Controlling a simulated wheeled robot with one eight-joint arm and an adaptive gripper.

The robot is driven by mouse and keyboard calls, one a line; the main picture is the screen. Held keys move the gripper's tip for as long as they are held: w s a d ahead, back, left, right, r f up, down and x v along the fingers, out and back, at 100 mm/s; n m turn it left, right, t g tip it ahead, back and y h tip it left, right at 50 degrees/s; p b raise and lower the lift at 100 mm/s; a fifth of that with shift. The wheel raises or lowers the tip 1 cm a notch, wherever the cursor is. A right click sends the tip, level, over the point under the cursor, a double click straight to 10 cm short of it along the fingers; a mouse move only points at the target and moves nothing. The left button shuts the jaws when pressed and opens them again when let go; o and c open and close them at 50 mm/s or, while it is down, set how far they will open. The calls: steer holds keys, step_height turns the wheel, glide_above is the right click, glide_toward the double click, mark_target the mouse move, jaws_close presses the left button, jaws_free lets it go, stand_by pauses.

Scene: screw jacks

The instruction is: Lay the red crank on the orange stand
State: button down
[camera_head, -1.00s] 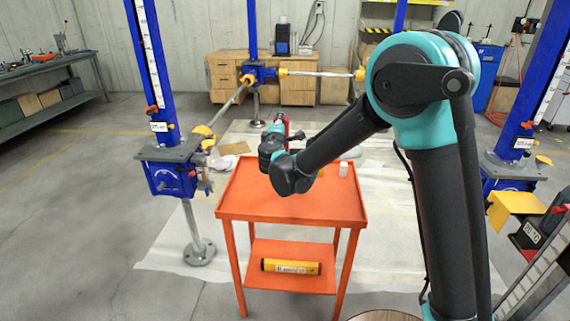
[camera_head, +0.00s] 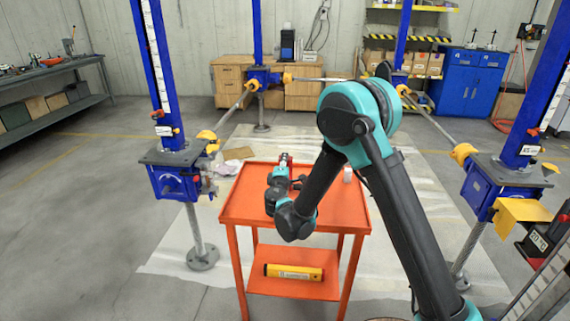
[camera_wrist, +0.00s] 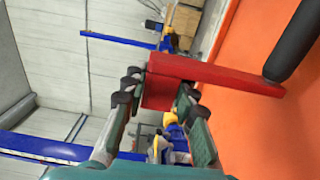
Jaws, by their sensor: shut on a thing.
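The red crank (camera_wrist: 200,72) is between the fingers of my gripper (camera_wrist: 160,92) in the wrist view. Its red arm runs across the fingertips to the right and ends at a black handle (camera_wrist: 295,42). In the head view my gripper (camera_head: 283,162) is over the far part of the orange stand (camera_head: 340,212), and the crank is mostly hidden or too small there. The stand's orange top (camera_wrist: 245,125) fills the right of the wrist view, beside the handle. I cannot tell whether the crank touches it.
A small white container (camera_head: 347,174) stands at the stand's right rear. A yellow cylinder (camera_head: 294,272) lies on the lower shelf. Blue screw-jack columns stand left (camera_head: 172,180) and right (camera_head: 490,185). The stand's front top is clear.

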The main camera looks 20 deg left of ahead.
steer(key=shift+f, duration=0.25)
steer(key=shift+f, duration=0.15)
steer(key=c, duration=1.2)
jaws_free()
steer(key=shift+s, duration=0.2)
steer(key=v, duration=1.1)
steer(key=shift+s, duration=0.35)
